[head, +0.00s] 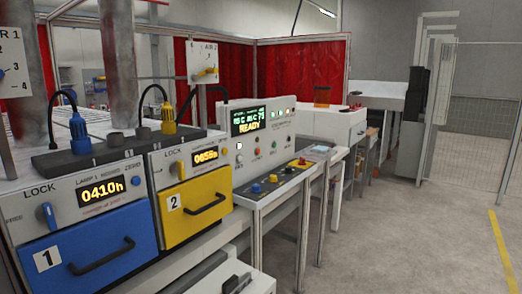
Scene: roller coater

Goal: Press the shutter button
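A grey control console stands in the middle of the head view. Its upright panel (269,160) has a lit display (249,119) showing "READY", several small lights and a few small round buttons. A sloped panel (265,199) below it carries blue buttons (257,188) and, at its far end, a red and yellow button (302,163). The labels are too small to read, so I cannot tell which button is the shutter button. Neither of my grippers shows in the head view.
Left of the console are two lamp units with a blue drawer (90,245) marked 1 and a yellow drawer (185,222) marked 2. Red curtains (300,75) hang behind. The grey floor (405,235) to the right is open, with a yellow line (500,250).

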